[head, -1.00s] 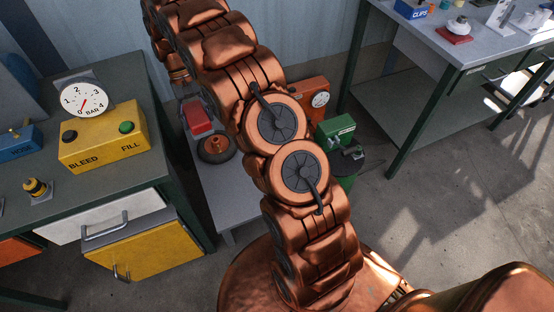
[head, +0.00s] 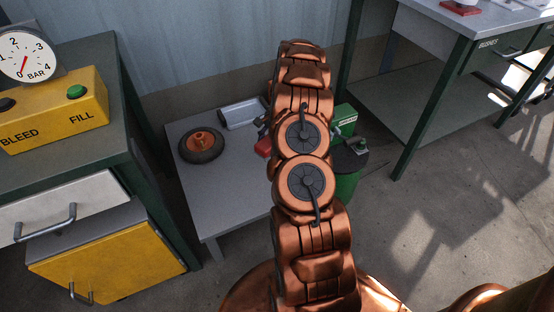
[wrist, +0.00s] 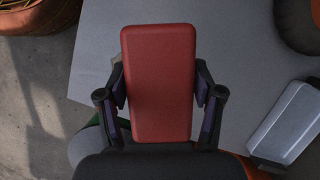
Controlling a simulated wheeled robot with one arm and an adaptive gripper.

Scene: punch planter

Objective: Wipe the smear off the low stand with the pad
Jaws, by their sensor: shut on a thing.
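The red pad (wrist: 158,80) is a rectangular block held between the two fingers of my gripper (wrist: 160,88). In the head view only a bit of the pad (head: 263,147) shows at the left edge of my arm, which hides most of my gripper. The low stand (head: 222,190) has a plain grey top, which also shows below the pad in the wrist view (wrist: 235,55). The pad is over the stand; I cannot tell whether it touches the top. I cannot make out the smear; the pad and my arm cover part of the top.
A black wheel with an orange hub (head: 202,147) lies on the stand's left. A metal tray (head: 243,113) sits at its back, close to the pad's right in the wrist view (wrist: 288,122). A yellow control box (head: 55,115) is on the left bench. A green bin (head: 346,180) stands right.

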